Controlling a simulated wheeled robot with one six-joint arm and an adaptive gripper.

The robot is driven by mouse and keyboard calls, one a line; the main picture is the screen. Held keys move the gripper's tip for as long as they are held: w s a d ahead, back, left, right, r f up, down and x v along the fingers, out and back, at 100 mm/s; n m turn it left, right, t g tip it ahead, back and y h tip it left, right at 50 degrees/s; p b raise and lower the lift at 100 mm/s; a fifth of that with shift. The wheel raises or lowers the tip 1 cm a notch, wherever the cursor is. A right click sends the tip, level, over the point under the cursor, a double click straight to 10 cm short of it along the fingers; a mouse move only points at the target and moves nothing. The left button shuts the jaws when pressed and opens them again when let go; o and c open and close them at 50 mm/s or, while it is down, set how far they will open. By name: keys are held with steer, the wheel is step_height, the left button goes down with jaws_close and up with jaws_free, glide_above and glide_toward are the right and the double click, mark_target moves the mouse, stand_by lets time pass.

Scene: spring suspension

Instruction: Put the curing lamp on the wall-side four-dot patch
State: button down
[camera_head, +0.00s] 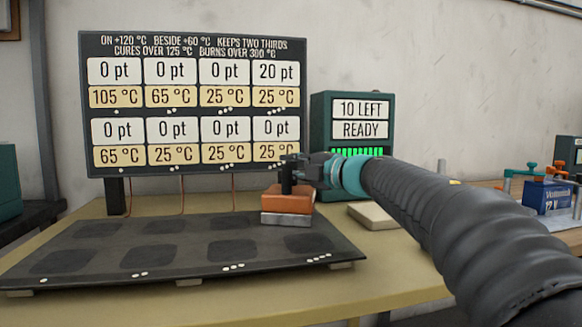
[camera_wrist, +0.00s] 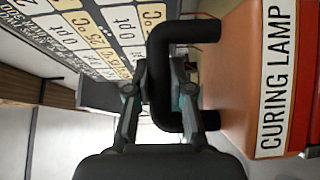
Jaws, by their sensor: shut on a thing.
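The curing lamp (camera_head: 288,199) is an orange block with a black handle. My gripper (camera_head: 297,163) is shut on that handle. The lamp is upright at the back right corner of the dark mat (camera_head: 180,247), where the wall-side four-dot patch lies hidden. A pale grey block (camera_head: 287,218) shows directly under the orange part; I cannot tell whether it belongs to the lamp or whether they touch. In the wrist view the lamp's labelled side (camera_wrist: 276,80) is at the right, and my gripper (camera_wrist: 163,88) is around the handle.
The display board (camera_head: 193,105) stands behind the mat, reading 20 pt and 25 °C in its upper four-dot field. A green box (camera_head: 350,105) reads "10 LEFT, READY". A beige slab (camera_head: 373,216) lies right of the mat. A blue box (camera_head: 549,198) stands far right. The mat's other patches look bare.

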steer(key=c, duration=1)
jaws_free()
steer(key=shift+c, duration=0.2)
steer(key=shift+r, duration=0.15)
steer(key=v, duration=1.2)
steer(key=shift+b, duration=0.3)
